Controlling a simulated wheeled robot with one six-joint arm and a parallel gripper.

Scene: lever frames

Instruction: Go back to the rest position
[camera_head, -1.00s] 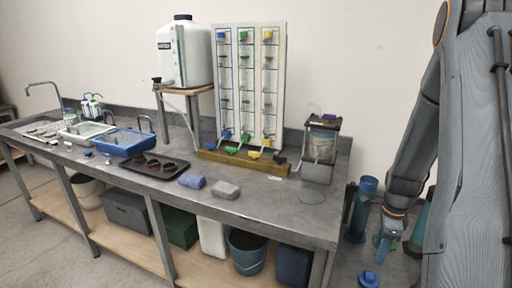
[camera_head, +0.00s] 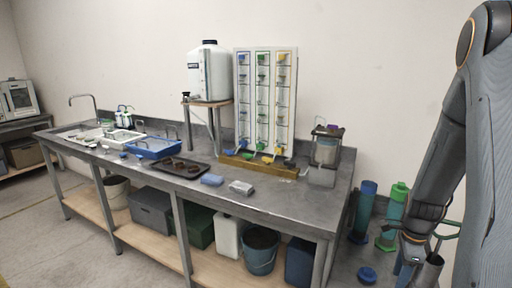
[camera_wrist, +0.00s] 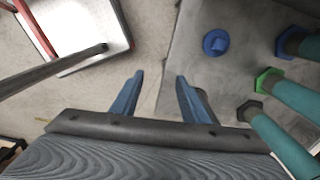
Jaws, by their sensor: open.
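My gripper (camera_head: 408,268) hangs low at the right of the head view, past the bench's right end. In the wrist view its two blue fingers (camera_wrist: 160,78) are apart with only floor between them. It holds nothing. My arm is bent, with its forearm pointing down. The lever frame (camera_head: 265,98), a white panel with blue, green and yellow columns, stands upright on the bench, well away from my gripper.
The steel bench (camera_head: 270,200) carries a white tank (camera_head: 209,72), a blue tray (camera_head: 155,148) and a dark tray (camera_head: 180,166).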

